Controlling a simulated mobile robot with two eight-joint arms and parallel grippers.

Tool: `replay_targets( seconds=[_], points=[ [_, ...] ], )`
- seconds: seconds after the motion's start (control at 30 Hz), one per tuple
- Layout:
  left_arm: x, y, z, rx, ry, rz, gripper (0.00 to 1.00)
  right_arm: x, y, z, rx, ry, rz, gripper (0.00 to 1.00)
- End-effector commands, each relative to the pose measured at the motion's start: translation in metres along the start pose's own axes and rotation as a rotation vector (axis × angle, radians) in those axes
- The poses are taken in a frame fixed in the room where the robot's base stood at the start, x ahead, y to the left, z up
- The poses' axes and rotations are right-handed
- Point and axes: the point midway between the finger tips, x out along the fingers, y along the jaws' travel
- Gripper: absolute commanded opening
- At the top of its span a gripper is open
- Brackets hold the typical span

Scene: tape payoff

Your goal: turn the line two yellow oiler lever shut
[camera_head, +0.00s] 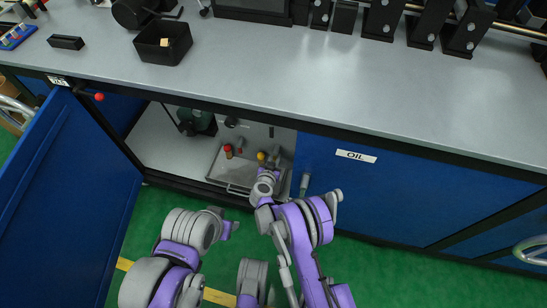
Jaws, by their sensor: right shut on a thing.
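A small yellow lever (261,156) stands on a grey tray-like unit (217,165) inside the open lower cabinet. My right gripper (271,160) reaches down into the cabinet at the yellow lever and is shut on it; the contact itself is small and partly covered by the gripper. A red lever (228,150) stands to the left on the same unit. My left gripper (230,228) is outside the cabinet, low in front of the opening, apart from the levers; its fingers are too unclear to tell open from shut.
The open blue door (75,190) stands on the left. A closed blue panel labelled OIL (356,156) lies right of the opening. The grey worktop (270,80) overhangs the cabinet. A dark green device (197,122) is deeper inside. The green floor (385,280) is clear at right.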

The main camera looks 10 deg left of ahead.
Motion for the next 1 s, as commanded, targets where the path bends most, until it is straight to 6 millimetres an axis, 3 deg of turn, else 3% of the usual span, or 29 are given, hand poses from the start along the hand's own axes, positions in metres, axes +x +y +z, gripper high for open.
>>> replay_targets(
  seconds=[0.67,0.7,0.83,1.0],
  points=[
    [-0.0001,0.0,0.0,0.0,0.0,0.0,0.5,0.0009,0.0026,-0.0015,-0.06,0.003,0.024,0.0],
    [0.0,0.0,0.0,0.0,0.0,0.0,0.5,0.0009,0.0026,-0.0015,-0.06,0.003,0.024,0.25],
    [-0.0001,0.0,0.0,0.0,0.0,0.0,0.5,0.0007,0.0025,-0.0011,-0.059,0.002,0.023,0.49],
    [0.0,0.0,0.0,0.0,0.0,0.0,0.5,0.0004,0.0023,-0.0007,-0.057,0.001,0.023,0.5]
  ],
)
